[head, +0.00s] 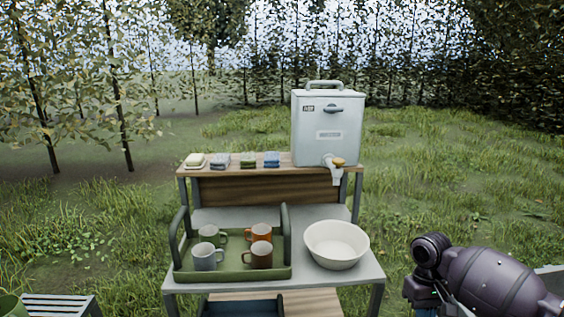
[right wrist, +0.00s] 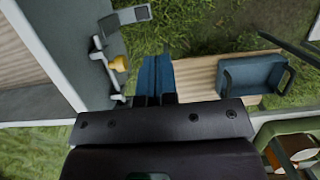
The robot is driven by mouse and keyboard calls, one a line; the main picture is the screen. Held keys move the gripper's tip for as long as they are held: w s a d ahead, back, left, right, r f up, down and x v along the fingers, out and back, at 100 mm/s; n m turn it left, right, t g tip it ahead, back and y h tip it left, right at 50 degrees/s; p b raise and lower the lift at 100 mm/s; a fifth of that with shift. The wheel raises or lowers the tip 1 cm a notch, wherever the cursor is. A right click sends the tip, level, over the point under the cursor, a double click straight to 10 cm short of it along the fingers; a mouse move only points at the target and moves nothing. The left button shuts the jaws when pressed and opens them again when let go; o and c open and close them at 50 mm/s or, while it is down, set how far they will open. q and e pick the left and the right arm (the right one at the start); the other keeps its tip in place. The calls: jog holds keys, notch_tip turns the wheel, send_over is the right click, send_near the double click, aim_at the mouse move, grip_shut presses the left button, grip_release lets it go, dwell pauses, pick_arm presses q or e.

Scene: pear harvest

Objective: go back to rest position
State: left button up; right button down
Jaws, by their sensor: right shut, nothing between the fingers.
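My right arm comes in at the lower right of the head view, to the right of the metal stand (head: 375,275). In the right wrist view the two blue fingers of my right gripper (right wrist: 156,72) are together with nothing between them. They are clear of the objects around them. My left gripper is in neither view.
A green tray (head: 226,274) with several mugs and a white basin (head: 336,262) stand on the stand's middle level. A dispenser (head: 326,120) with a tap and several folded cloths (head: 247,160) are on the top shelf. A blue bin (right wrist: 250,75) is on the lower shelf.

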jog(key=w+a+r+n+t+y, duration=0.3)
jog(key=w+a+n+t, duration=0.2)
jog(key=w+a+t, duration=0.55)
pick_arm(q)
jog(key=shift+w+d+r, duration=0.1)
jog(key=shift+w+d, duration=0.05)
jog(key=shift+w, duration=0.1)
pick_arm(e)
jog(key=s+d+f+m+t+h, duration=0.1)
jog(key=s+f, duration=0.4)
jog(key=s, duration=0.6)
jog(key=s+d+f+m+t+h, duration=0.1)
jog(key=s+d+f+m, duration=0.1)
jog(key=s+f, duration=0.4)
jog(key=s+d+f+m+t+h, duration=0.1)
jog(key=s+f, duration=0.4)
jog(key=s, duration=1.2)
jog(key=shift+d+f+m+t, duration=0.25)
jog(key=shift+d+m+t, duration=0.3)
jog(key=shift+d, duration=0.2)
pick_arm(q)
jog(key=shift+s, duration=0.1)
